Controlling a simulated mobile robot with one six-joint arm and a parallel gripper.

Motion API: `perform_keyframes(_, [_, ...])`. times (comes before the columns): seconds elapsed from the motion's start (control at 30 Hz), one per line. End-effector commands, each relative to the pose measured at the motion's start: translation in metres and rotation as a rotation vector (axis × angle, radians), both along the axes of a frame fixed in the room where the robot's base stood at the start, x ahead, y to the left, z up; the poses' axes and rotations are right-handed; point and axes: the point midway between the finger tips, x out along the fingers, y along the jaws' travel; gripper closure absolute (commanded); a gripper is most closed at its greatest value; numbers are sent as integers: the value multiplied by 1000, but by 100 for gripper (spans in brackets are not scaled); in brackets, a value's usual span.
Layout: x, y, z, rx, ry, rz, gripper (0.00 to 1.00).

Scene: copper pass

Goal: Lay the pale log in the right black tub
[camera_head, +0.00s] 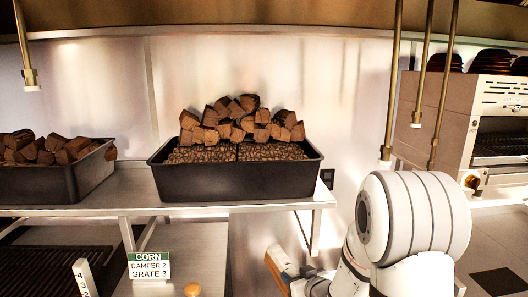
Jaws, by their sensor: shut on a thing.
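The right black tub (237,184) stands on a steel shelf. It holds two dark, grainy beds with a heap of brown wood chunks (238,118) at the back. The left black tub (72,181), cut off by the left edge, also holds brown chunks. My gripper (284,268) is low in the picture, below the shelf and right of centre. It is shut on a tan, wood-coloured piece that appears to be the pale log (279,262). The jaws and the log's lower end are partly hidden and small, so the exact grip is unclear.
The steel shelf (140,198) ends just right of the right tub. Brass rods (393,85) hang from above on the right, near my arm. A sign (149,265) reading "CORN DAMPER 2 GRATE 3" stands below the shelf. An oven (480,115) is at right.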

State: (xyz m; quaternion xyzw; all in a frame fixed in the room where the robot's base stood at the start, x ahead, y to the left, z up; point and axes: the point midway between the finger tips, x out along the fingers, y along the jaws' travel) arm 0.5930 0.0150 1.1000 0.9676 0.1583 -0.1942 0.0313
Motion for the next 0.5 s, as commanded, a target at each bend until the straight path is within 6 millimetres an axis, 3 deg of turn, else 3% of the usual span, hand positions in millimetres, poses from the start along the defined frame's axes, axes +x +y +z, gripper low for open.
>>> perform_keyframes(0.5, [1,-6,3,-8,-9,-3,100])
